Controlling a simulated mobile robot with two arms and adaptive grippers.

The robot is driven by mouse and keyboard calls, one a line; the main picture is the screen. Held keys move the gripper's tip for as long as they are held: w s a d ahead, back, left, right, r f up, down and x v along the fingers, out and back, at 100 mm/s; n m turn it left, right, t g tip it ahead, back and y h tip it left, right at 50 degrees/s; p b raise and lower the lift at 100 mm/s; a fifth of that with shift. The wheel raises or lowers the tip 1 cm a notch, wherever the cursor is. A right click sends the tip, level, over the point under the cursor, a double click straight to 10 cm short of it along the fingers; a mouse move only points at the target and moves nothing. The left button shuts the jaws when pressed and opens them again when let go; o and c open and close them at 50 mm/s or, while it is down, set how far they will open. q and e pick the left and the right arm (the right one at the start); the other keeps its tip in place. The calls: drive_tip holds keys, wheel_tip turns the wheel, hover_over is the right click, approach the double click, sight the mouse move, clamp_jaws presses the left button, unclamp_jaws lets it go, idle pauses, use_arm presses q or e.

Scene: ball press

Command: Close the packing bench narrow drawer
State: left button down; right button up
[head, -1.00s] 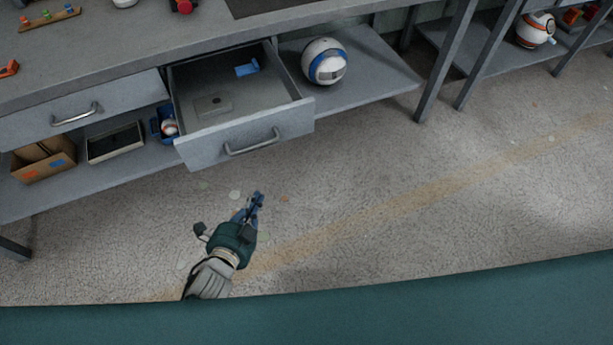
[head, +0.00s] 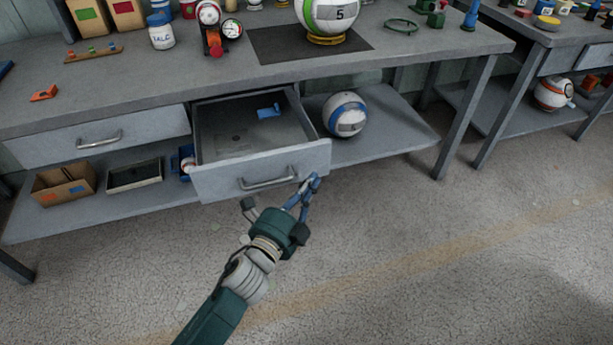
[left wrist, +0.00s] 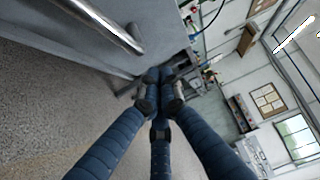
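The narrow drawer (head: 262,158) of the packing bench (head: 190,70) is pulled out, with its bar handle (head: 270,181) on the grey front. A small blue item (head: 268,112) lies inside it. My left gripper (head: 312,182) has its blue fingertips drawn together, with nothing seen between them. In the left wrist view the fingers (left wrist: 158,78) converge to the right of the handle (left wrist: 105,24). My right gripper is not in view.
A shut drawer (head: 95,137) is to the left. A white-and-blue ball (head: 345,114) sits on the lower shelf, right of the open drawer. A cardboard box (head: 65,184) and a tray (head: 134,174) stand on the shelf at left. The floor in front is clear.

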use_arm(q)
drive_tip(key=shift+w+a, duration=0.2)
drive_tip(key=shift+w, duration=0.3)
drive_tip(key=shift+w+a, duration=0.2)
drive_tip(key=shift+w, duration=0.25)
drive_tip(key=shift+w+a, duration=0.1)
drive_tip(key=shift+w, duration=0.15)
